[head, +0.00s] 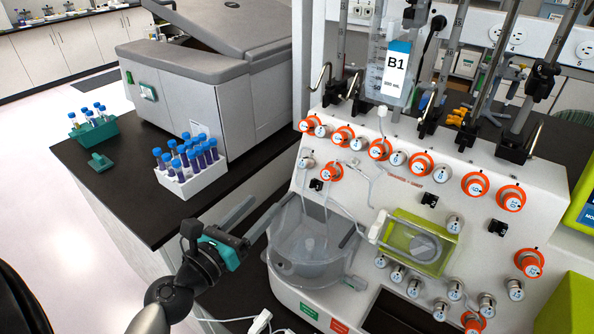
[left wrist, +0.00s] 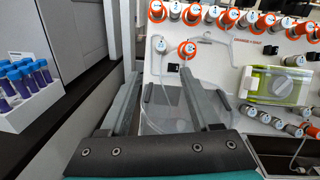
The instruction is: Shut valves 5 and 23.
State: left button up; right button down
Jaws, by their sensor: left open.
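The white cell processor panel (head: 350,195) carries several round valves with silver knobs and white numbered caps. Some have orange collars, like the one at the upper left (head: 343,135) and the one below it (head: 331,171); others are plain silver, like the lower-row knob (head: 398,272). The cap numbers are too small to read, so I cannot tell which are valves 5 and 23. My left gripper (head: 262,212) is open and empty, left of the panel by the clear bowl. In the left wrist view its fingers (left wrist: 160,78) point toward the panel's left part. My right gripper is not in view.
A clear bowl (head: 290,262) and a green-framed clear chamber (head: 408,232) stick out from the panel. Thin tubes run across it. A bag labelled B1 (head: 397,70) hangs above. A white rack of blue-capped tubes (head: 190,183) stands on the black counter (head: 125,205).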

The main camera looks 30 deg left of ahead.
aim_at(301, 166)
pick_arm(q)
jog(key=w, duration=0.4)
jog(key=w+p, duration=0.1)
jog(key=w, duration=0.4)
jog(key=w+d, duration=0.1)
jog(key=w, duration=0.3)
jog(key=shift+w+p, duration=0.2)
jog(key=shift+p, duration=0.2)
jog(key=shift+w, duration=0.7)
grip_shut()
